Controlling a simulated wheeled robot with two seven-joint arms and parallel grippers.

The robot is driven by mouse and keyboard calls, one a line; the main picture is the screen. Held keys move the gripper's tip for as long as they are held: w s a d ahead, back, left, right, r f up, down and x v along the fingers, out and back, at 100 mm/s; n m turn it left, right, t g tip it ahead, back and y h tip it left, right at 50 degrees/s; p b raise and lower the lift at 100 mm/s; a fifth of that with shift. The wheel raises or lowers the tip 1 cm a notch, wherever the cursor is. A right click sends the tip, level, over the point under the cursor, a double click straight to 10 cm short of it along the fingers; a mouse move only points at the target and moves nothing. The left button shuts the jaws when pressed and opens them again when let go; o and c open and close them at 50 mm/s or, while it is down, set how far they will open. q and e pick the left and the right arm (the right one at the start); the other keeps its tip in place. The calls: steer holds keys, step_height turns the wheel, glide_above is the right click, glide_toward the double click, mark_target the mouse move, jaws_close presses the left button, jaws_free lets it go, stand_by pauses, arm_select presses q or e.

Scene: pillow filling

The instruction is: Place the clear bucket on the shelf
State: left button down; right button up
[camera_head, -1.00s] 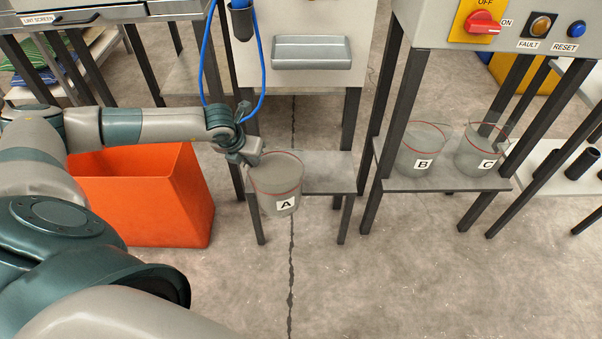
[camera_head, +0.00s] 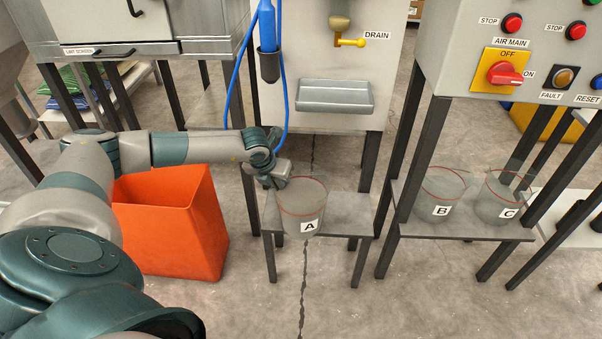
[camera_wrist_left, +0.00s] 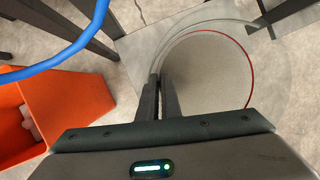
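Clear bucket A (camera_head: 302,208), with a red line near its rim and a white A label, is upright at the low grey shelf (camera_head: 352,212) under the drain panel. It overlaps the shelf's left and middle part. I cannot tell whether its base touches the shelf. My left gripper (camera_head: 281,180) is at the bucket's left rim. In the left wrist view, the gripper fingers (camera_wrist_left: 160,98) are close together on the wall of the bucket (camera_wrist_left: 210,72). The fingertips are partly hidden in the head view. My right gripper is not in view.
An orange bin (camera_head: 175,225) stands left of the shelf. Clear buckets B (camera_head: 440,195) and C (camera_head: 500,200) stand on a shelf to the right. A blue hose (camera_head: 284,90) hangs behind my wrist. A metal tray (camera_head: 335,96) sticks out above. Dark legs flank the shelf.

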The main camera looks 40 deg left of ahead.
mark_target(299, 164)
arm_select(q)
steer(key=w, duration=1)
steer(key=shift+w+a, duration=0.3)
steer(key=shift+w, duration=0.1)
steer(key=x, duration=0.3)
steer(key=shift+s+f, duration=0.15)
steer(key=shift+f, duration=0.15)
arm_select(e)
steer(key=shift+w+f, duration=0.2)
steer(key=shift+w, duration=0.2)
